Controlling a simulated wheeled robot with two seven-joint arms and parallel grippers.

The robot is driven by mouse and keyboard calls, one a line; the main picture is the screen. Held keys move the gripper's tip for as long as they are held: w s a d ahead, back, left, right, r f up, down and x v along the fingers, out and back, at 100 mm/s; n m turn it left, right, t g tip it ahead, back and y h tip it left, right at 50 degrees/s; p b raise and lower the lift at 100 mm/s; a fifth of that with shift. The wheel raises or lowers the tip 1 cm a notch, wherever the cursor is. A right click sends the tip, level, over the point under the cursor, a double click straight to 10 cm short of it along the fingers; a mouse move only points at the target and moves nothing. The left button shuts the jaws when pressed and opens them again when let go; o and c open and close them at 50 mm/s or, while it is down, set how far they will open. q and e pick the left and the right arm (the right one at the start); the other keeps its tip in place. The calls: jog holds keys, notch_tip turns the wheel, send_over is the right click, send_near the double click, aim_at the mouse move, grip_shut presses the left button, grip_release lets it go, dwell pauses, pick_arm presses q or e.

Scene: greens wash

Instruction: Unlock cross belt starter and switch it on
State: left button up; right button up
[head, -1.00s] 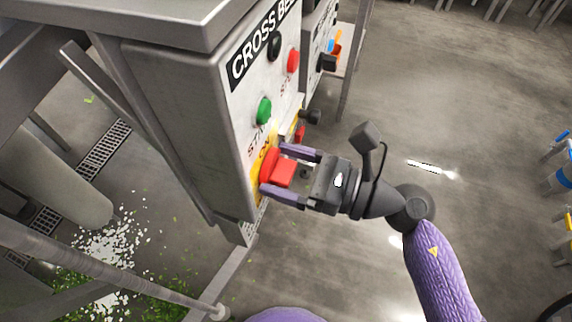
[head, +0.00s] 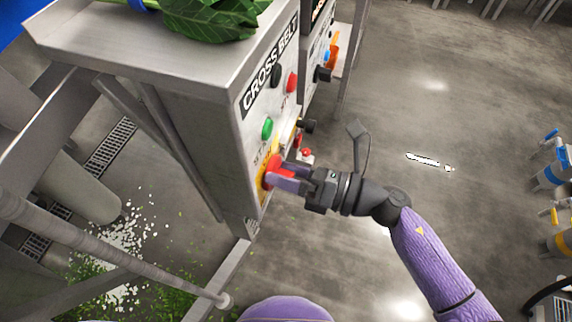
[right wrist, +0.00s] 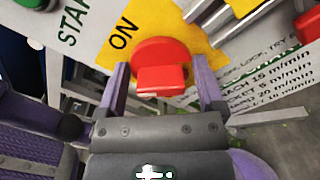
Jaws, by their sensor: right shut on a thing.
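The cross belt starter is a grey steel box with a white face (head: 262,105) lettered CROSS BELT. Low on that face is a red rotary handle (head: 273,168) on a yellow plate (head: 264,186). The handle also shows in the right wrist view (right wrist: 162,72), with ON printed on the yellow plate beside it. My right gripper (head: 283,177) is shut on the red handle, one finger on each side. The fingers hide part of the handle in the head view. A green button (head: 267,128), a black knob (head: 276,75) and a red button (head: 292,82) sit above. My left gripper is out of view.
Leafy greens (head: 215,18) lie on the steel top above the box. A second control box (head: 318,60) stands behind. A dark peg (head: 308,126) and a small red thing (head: 306,152) are close beyond my gripper.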

jog(key=m+p, duration=0.1)
jog(key=m, duration=0.2)
jog(key=shift+r+p, duration=0.1)
jog(key=shift+p, duration=0.2)
jog(key=m+p, duration=0.2)
jog(key=m, duration=0.2)
jog(key=shift+w, duration=0.1)
jog(key=shift+f+m+p, duration=0.2)
jog(key=shift+m+p, duration=0.1)
jog(key=shift+m, duration=0.5)
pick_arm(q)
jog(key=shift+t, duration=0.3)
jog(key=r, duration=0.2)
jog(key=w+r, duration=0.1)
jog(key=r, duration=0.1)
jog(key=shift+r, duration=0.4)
pick_arm(e)
jog(key=shift+f+m, duration=0.1)
jog(key=shift+m, duration=0.4)
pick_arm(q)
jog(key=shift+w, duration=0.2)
pick_arm(e)
jog(key=o, duration=0.9)
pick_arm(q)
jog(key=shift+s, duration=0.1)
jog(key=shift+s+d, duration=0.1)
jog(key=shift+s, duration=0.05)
pick_arm(e)
jog(key=shift+d, duration=0.15)
